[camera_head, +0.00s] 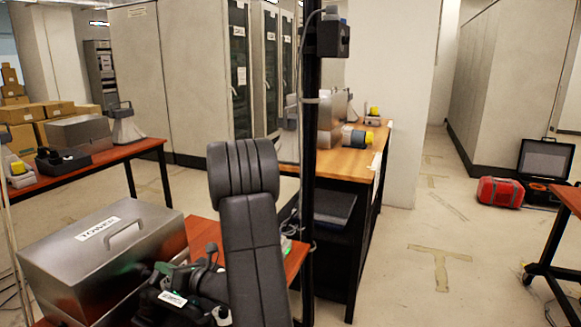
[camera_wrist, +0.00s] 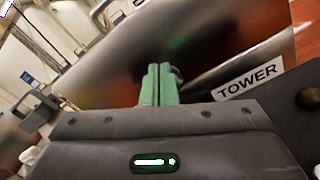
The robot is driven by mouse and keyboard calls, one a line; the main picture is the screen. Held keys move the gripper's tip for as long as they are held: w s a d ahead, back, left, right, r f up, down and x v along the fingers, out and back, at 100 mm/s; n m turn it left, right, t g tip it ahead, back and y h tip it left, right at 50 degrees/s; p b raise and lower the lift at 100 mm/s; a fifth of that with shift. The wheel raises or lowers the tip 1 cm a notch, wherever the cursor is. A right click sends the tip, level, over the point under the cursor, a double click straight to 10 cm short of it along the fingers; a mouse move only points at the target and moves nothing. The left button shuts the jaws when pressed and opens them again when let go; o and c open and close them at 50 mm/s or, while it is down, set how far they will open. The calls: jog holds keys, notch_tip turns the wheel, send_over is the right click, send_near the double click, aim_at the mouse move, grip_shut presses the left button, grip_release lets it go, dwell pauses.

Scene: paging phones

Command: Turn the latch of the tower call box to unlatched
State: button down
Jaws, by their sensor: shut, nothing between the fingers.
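The tower call box (camera_head: 110,262) is a brushed-metal case on the red-brown table at the lower left of the head view. It has a lid handle (camera_head: 127,232) and a TOWER label (camera_head: 97,229). In the wrist view, a metal surface (camera_wrist: 225,50) and a TOWER label (camera_wrist: 247,81) lie beyond my gripper. My gripper (camera_wrist: 157,85) has green fingers, shut together and empty. In the head view my gripper (camera_head: 165,270) is close to the box's right side. A small dark curved part (camera_wrist: 177,73) shows behind the fingertips; I cannot tell whether it is the latch or touched.
A second red-brown table (camera_head: 130,152) at the left holds other devices and a metal case. A wooden bench (camera_head: 350,148) stands behind my arm with more equipment. A red case (camera_head: 500,192) and an open black case (camera_head: 543,170) are on the floor at the right.

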jog(key=shift+w+a, duration=0.2)
jog(key=shift+a, duration=0.2)
jog(key=shift+s+f+b, duration=0.15)
jog(key=shift+f+b, duration=0.45)
jog(key=shift+b, duration=0.05)
dwell(0.9)
jog(key=shift+w+f+b, duration=0.15)
jog(key=shift+w+b, duration=0.1)
jog(key=shift+b, duration=0.15)
jog(key=shift+d, duration=0.1)
jog(key=shift+w+d+r+p, duration=0.1)
jog(key=shift+w+r+p, duration=0.1)
jog(key=shift+r+p, duration=0.15)
jog(key=v, duration=0.5)
jog(key=shift+d, duration=0.15)
jog(key=shift+s+d, duration=0.2)
jog(key=shift+d, duration=0.05)
jog(key=shift+r, duration=0.15)
